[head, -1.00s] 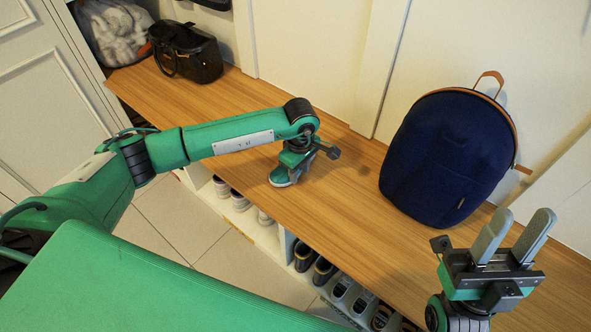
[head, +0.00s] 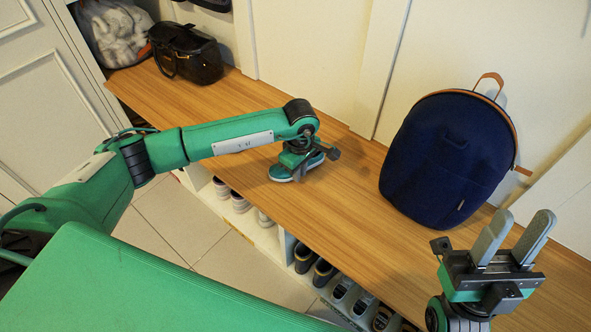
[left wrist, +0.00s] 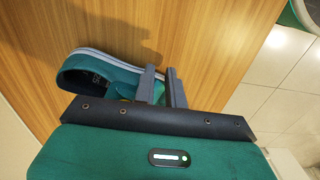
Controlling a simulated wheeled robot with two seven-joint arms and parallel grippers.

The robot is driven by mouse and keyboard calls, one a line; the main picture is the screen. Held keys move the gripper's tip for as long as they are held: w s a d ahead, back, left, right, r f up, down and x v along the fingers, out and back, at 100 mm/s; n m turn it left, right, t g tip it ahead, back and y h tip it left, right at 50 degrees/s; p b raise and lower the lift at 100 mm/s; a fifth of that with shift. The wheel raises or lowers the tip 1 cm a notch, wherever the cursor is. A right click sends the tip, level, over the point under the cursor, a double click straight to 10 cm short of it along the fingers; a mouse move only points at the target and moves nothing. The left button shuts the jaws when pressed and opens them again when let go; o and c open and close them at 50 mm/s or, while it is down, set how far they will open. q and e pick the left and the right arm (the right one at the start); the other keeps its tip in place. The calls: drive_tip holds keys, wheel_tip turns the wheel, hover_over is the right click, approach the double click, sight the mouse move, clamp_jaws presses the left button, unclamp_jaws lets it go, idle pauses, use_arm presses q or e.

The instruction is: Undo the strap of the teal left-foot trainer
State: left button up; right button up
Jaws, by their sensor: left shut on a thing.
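The teal trainer (head: 283,174) with a pale sole stands on the wooden bench, partly under my left gripper (head: 298,172). In the left wrist view the trainer (left wrist: 75,72) lies with its open collar to the left. There the fingers of my left gripper (left wrist: 161,88) are close together around a narrow teal part of it. Whether that part is the strap or the upper I cannot tell; the wrist housing hides much of the shoe. My right gripper (head: 513,240) is open and empty above the bench's right end.
A navy backpack (head: 445,160) stands on the bench against the wall. A black handbag (head: 188,55) and a clear bag of white stuff (head: 117,35) are at the far left. Several shoes sit in cubbies under the bench front. The bench between trainer and backpack is clear.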

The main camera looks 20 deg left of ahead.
use_arm(q)
drive_tip(key=shift+r, duration=0.4)
clamp_jaws()
drive_tip(key=shift+s+a+r+h, duration=0.1)
drive_tip(key=shift+a+r+h, duration=0.05)
drive_tip(key=shift+r+h, duration=0.35)
drive_tip(key=shift+a+r+h, duration=0.25)
drive_tip(key=shift+r+h, duration=0.1)
drive_tip(key=shift+h, duration=0.15)
